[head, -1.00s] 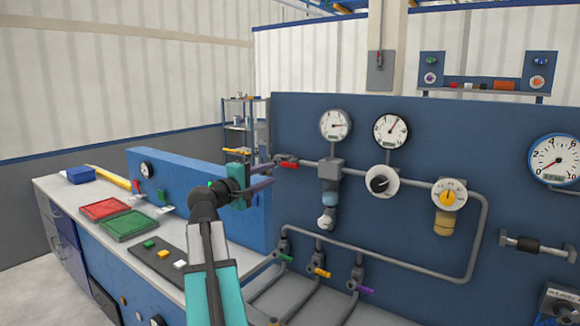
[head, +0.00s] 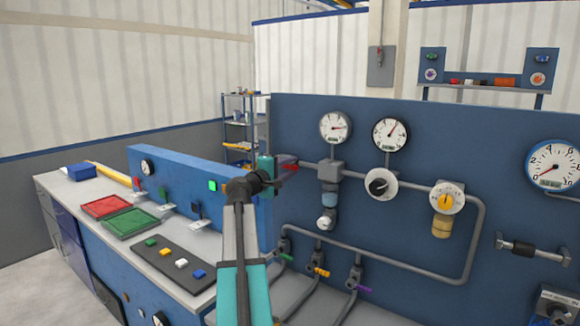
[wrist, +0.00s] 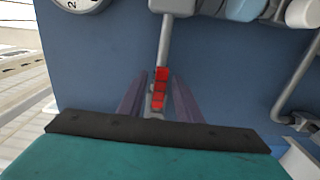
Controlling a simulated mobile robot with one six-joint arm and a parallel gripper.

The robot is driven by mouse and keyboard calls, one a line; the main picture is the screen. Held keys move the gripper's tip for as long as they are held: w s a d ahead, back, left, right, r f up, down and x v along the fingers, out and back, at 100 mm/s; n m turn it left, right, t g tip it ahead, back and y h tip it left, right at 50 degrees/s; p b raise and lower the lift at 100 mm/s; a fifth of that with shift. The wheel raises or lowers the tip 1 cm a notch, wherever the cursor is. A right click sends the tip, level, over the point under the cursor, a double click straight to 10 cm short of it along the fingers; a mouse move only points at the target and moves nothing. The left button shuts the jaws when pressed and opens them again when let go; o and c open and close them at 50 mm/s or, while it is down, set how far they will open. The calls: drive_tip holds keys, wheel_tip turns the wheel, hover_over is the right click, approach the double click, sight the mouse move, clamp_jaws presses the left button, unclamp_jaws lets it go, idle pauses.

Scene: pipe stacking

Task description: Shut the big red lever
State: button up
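The big red lever (head: 289,162) is on the left end of the upper grey pipe on the blue panel. In the wrist view the red lever (wrist: 160,88) lies roughly in line with the pipe. My gripper (head: 286,172) is at the lever, and its fingers partly cover it in the head view. In the wrist view my gripper (wrist: 158,82) is open, with one purple finger on each side of the lever. A gap shows on both sides, so I see no grip on it.
The upper pipe carries two gauges (head: 390,134), a black knob (head: 380,183) and a yellow knob (head: 445,202). Small green, yellow and purple levers (head: 363,289) are below. A bench with red (head: 105,207) and green trays (head: 130,223) stands left.

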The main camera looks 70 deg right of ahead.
drive_tip(key=shift+d, duration=0.1)
clamp_jaws()
